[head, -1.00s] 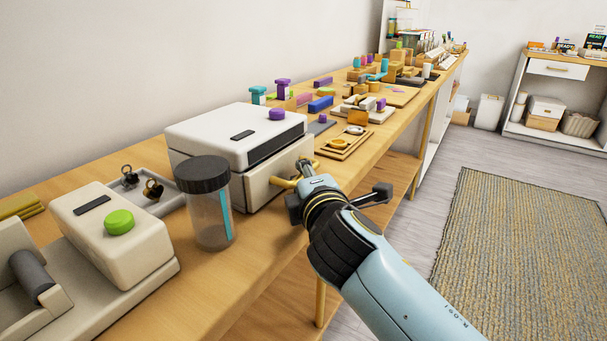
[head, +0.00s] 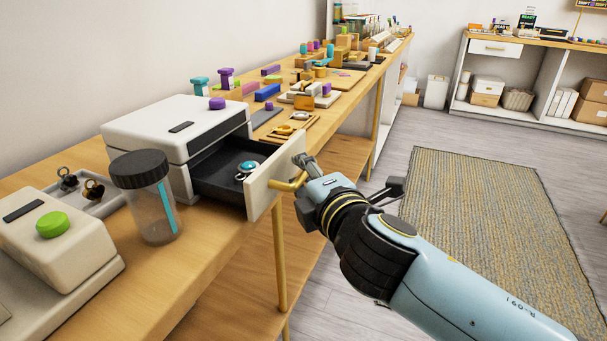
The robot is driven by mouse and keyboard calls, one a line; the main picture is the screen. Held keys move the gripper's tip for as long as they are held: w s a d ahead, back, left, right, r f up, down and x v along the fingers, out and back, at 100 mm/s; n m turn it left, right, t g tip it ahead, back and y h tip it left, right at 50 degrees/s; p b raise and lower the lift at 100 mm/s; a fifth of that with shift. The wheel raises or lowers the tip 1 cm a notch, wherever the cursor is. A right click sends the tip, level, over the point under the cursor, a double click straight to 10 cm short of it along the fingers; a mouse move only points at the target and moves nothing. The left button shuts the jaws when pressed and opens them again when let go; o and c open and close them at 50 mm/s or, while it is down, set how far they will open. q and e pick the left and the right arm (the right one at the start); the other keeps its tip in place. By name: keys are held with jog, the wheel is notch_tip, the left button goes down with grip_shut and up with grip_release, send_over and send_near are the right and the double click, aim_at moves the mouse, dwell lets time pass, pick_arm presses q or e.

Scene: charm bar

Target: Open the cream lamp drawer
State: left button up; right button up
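The cream lamp drawer (head: 260,196) stands open, pulled out from the white lamp box (head: 158,122) on the bench. Its dark inside holds a small round piece (head: 247,168) with a teal and white top. A brass handle (head: 286,184) is on the drawer's cream front. My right gripper (head: 301,169) is at this handle and looks shut on it, though the fingers are partly hidden. My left gripper is not in view.
A clear jar with a dark lid (head: 146,196) stands just left of the open drawer. A cream box with a green button (head: 56,238) is at the left. Coloured parts lie farther along the bench. Open floor lies to the right.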

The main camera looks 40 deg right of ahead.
jog(key=shift+o, duration=0.6)
jog(key=shift+f, duration=0.15)
jog(key=shift+s+a, duration=0.15)
jog(key=shift+s, duration=0.3)
jog(key=v, duration=0.6)
jog(key=shift+s, duration=0.2)
jog(key=shift+a, duration=0.15)
jog(key=s+a+f+m+g+y, duration=0.2)
jog(key=s+f+m+g, duration=0.15)
jog(key=f, duration=1.25)
jog(key=s+a+f+m+g+y, duration=0.1)
jog(key=s+f+m+g+y, duration=0.2)
jog(key=f, duration=1.3)
jog(key=s+d+f+m+g, duration=0.1)
jog(key=s+f+m+g, duration=0.3)
jog(key=s+f, duration=0.5)
jog(key=s+d+f+m+g, duration=0.2)
jog(key=s+f, duration=0.8)
jog(key=s, duration=0.7)
jog(key=shift+s+m+g+y, duration=0.15)
jog(key=shift+m+g+y, duration=0.15)
jog(key=shift+m+g, duration=0.7)
